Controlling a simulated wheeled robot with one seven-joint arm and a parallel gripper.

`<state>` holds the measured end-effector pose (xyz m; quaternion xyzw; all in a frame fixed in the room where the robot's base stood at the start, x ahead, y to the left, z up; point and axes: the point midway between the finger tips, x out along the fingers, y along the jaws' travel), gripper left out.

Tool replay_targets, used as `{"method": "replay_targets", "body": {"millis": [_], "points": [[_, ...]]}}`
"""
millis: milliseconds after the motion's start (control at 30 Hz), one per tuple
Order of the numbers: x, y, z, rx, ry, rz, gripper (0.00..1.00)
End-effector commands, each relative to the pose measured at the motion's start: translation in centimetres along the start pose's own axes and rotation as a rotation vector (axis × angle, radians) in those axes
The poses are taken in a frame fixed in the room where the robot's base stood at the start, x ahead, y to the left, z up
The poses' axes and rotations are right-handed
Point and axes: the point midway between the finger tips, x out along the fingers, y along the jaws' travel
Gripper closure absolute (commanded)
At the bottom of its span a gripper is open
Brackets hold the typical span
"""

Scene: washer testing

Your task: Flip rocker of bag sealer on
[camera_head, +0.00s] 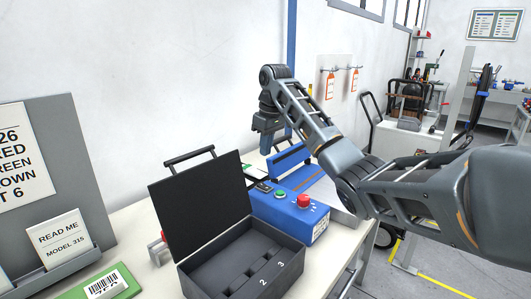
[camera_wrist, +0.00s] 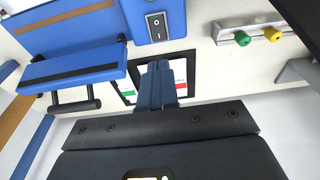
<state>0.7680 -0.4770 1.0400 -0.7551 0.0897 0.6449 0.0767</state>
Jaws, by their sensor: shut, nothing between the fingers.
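The blue bag sealer (camera_head: 285,212) sits on the bench, with a green button (camera_head: 280,195) and a red knob (camera_head: 304,200) on top. In the wrist view, a black rocker (camera_wrist: 155,26) with white marks is set in a blue panel (camera_wrist: 173,12) at the top, beside a larger blue body (camera_wrist: 60,35) with a hinged bar. Whether the rocker is on or off cannot be told. My gripper (camera_wrist: 159,68) is shut and empty, its fingertips apart in the picture from the rocker, just below it. In the head view my gripper (camera_head: 268,146) is above the sealer's far side.
An open black case (camera_head: 242,262) with numbered slots stands in front of the sealer. A grey sign board (camera_head: 75,170) stands at left. In the wrist view, a card in a black frame (camera_wrist: 180,75) lies behind my fingers, and a holder with green and yellow knobs (camera_wrist: 258,36) is at right.

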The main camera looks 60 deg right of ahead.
Motion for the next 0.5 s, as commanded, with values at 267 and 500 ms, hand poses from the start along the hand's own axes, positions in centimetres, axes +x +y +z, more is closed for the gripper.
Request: {"method": "replay_targets", "body": {"millis": [267,500], "points": [[5.6,0.0,0.1,0.001,-0.003,-0.001,1.00],[9.3,0.0,0.1,0.000,-0.002,-0.001,1.00]]}}
